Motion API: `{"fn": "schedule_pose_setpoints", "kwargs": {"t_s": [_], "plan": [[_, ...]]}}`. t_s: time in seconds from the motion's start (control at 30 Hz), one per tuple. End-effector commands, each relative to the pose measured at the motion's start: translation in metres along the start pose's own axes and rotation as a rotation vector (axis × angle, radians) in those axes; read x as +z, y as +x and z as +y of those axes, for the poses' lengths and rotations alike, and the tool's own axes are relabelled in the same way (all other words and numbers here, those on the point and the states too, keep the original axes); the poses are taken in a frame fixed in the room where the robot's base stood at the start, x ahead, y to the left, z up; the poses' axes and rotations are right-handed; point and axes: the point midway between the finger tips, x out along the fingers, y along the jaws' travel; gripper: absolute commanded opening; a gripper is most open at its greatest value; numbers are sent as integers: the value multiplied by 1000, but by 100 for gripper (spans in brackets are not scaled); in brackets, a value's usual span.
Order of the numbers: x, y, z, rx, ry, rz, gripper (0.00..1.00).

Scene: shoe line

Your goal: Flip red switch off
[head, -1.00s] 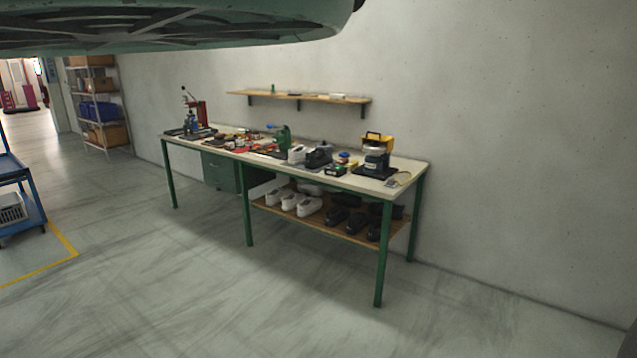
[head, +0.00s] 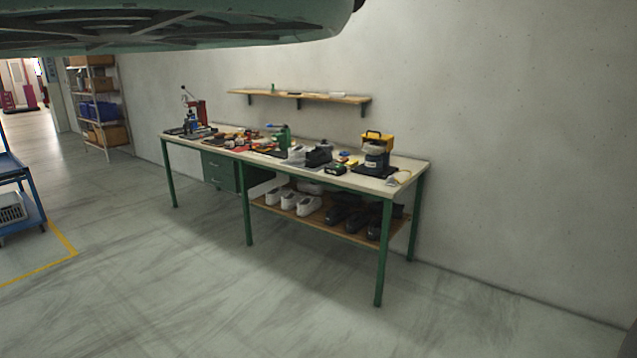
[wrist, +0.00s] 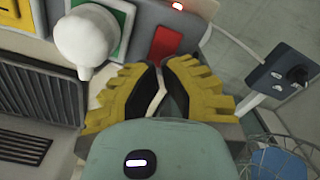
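In the wrist view a red switch (wrist: 165,42) sits on a pale machine panel, just beyond my fingertips. A small red light (wrist: 178,6) glows above it. My gripper (wrist: 163,68) has yellow ribbed fingers with dark pads. The fingertips are drawn together close below the switch, with nothing seen held between them. I cannot tell whether they touch the switch. In the head view my gripper does not show, and the red switch cannot be made out.
The head view shows a workbench (head: 408,168).

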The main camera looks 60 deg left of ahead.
Motion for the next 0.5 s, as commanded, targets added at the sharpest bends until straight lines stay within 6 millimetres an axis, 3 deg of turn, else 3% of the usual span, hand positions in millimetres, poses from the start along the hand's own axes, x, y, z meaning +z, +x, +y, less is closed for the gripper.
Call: {"fn": "schedule_pose_setpoints", "kwargs": {"t_s": [0.5], "plan": [[0, 8, 0, 0, -1, 0, 0]]}}
